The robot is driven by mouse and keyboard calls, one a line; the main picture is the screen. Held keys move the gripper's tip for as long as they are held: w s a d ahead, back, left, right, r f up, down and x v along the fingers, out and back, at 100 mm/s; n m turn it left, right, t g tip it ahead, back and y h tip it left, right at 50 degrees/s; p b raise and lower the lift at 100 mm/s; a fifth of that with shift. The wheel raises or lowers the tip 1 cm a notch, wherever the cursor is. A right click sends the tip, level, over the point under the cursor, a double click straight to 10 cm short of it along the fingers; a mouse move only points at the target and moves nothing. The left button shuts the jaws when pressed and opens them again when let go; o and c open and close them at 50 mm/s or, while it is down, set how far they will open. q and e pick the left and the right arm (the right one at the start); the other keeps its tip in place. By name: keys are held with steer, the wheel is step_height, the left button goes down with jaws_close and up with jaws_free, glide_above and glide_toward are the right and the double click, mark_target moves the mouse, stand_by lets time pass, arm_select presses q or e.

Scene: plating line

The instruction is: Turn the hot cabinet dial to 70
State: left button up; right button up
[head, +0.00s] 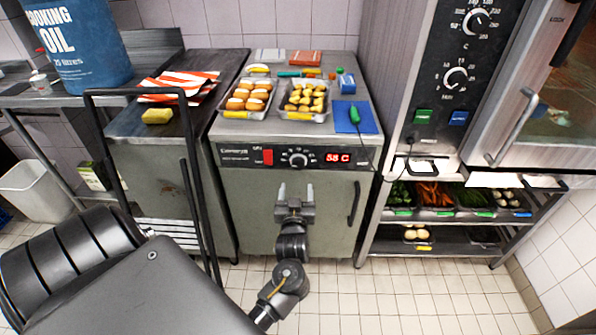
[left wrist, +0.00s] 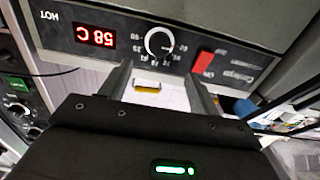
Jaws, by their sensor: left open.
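The hot cabinet (head: 245,195) stands in the middle of the head view, with a dark control panel along its upper front. Its dial (head: 297,158) is a round black knob with a white scale, between a red switch (head: 268,157) and a red display (head: 337,158) reading 58 C. In the left wrist view the panel appears upside down, with the dial (left wrist: 159,43) and the 58 C display (left wrist: 96,35). My left gripper (head: 295,190) is open and empty, in front of the cabinet door just below the dial, apart from it. Its fingers (left wrist: 165,85) show below the dial in the wrist view.
Trays of rolls (head: 248,95) and potatoes (head: 304,98), and a blue board (head: 355,118), lie on the cabinet top. A black door handle (head: 354,203) is right of the gripper. A dark cart frame (head: 187,150) stands left. An oven (head: 470,85) with its own dials stands right.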

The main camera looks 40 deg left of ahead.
mark_target(298, 166)
arm_select(q)
steer(key=x, duration=0.8)
steer(key=shift+w+a, duration=0.2)
steer(key=shift+w, duration=0.1)
steer(key=shift+w+a, duration=0.4)
steer(key=shift+w, duration=0.05)
